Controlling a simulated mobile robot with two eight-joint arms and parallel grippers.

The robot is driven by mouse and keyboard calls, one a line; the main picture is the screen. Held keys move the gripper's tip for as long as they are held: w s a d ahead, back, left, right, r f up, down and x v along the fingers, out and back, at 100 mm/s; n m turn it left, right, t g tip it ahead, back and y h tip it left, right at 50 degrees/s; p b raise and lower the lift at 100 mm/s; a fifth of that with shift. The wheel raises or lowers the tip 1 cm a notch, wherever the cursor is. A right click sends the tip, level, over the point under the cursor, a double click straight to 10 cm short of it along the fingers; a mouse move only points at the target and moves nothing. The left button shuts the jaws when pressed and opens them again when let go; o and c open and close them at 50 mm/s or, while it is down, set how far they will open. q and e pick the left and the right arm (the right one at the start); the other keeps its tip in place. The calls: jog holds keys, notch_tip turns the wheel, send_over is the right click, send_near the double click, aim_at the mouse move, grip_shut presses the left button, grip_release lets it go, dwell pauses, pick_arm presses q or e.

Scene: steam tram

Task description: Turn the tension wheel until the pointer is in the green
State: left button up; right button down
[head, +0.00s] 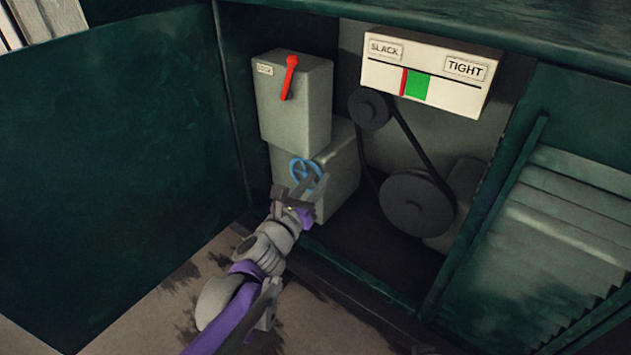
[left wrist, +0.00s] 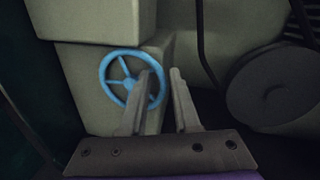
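The blue tension wheel (left wrist: 119,68) is on the front of a grey box; in the head view the wheel (head: 300,170) is partly behind my gripper. The white gauge board (head: 382,75) reads SLACK on the left and TIGHT on the right. Its red pointer (head: 404,82) stands at the left edge of the green band (head: 418,86). My left gripper (left wrist: 164,73) is open, fingers apart, at the wheel's right side. The left finger covers part of the rim and a bit of rim shows between the fingers; contact is unclear. My right gripper is out of view.
A grey box with a red lever (head: 289,76) is above the wheel. A belt (head: 408,135) runs over a small pulley (head: 369,108) and a large pulley (head: 416,204) to the right. Green cabinet walls (head: 110,150) bound the opening on the left.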

pick_arm(q)
grip_shut()
jog(key=shift+s+d+f+m+t+h+p, duration=0.15)
jog(key=shift+f+m+p, duration=0.4)
jog(key=shift+m, duration=0.95)
jog(key=shift+w+f+m+t+h+p, duration=0.1)
jog(key=shift+f+m+t+h+p, duration=0.35)
jog(key=shift+m, duration=1.05)
jog(key=shift+f, duration=0.2)
jog(key=shift+o, duration=1.5)
grip_release()
jog(key=shift+s+d, duration=0.1)
